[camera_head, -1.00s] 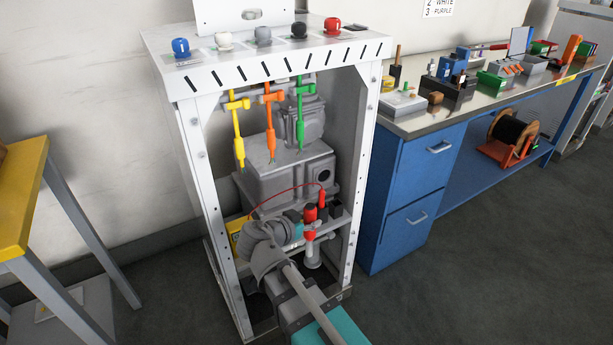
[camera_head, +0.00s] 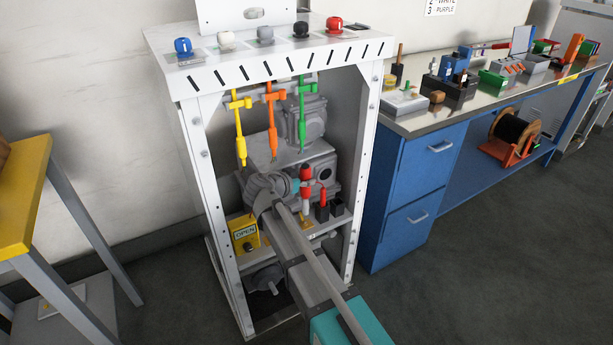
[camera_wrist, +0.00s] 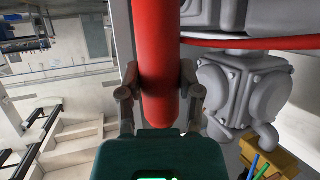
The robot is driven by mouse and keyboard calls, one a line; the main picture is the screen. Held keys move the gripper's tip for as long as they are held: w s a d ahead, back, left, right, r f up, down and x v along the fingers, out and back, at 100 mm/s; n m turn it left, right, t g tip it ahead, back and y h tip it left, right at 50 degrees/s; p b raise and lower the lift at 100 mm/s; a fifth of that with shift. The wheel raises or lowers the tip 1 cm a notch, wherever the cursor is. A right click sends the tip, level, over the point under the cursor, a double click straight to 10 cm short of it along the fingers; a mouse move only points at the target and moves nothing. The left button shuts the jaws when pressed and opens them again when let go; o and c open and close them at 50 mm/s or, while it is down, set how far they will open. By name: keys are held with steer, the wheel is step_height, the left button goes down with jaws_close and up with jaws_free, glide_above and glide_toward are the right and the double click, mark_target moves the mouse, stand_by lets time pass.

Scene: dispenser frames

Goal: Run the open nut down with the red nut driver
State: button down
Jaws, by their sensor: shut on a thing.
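The red nut driver (camera_head: 306,173) is upright in the head view, with a dark band and a paler lower part. My gripper (camera_wrist: 157,92) is shut on its red body (camera_wrist: 158,40) in the wrist view, one finger on each side. The driver is in the front of the white frame, above the lower shelf. A yellow box (camera_head: 244,233) with an OPEN label stands on that shelf at the left. I cannot make out the open nut; my arm covers part of the shelf.
Yellow (camera_head: 239,135), orange (camera_head: 271,125) and green (camera_head: 301,118) tools hang from the white frame (camera_head: 364,150). A second red-handled tool (camera_head: 322,195) stands right of the held driver. Grey housings (camera_head: 312,160) fill the space behind. Coloured knobs line the top.

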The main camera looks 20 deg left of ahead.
mark_target(305, 190)
steer(key=shift+w+a, duration=0.25)
steer(key=shift+w, duration=0.5)
steer(key=shift+f+b, duration=3)
steer(key=shift+b, duration=0.05)
stand_by(2.0)
steer(key=shift+r, duration=0.15)
steer(key=shift+r+p, duration=2.4)
steer(key=shift+p, duration=0.15)
steer(key=shift+s, duration=0.1)
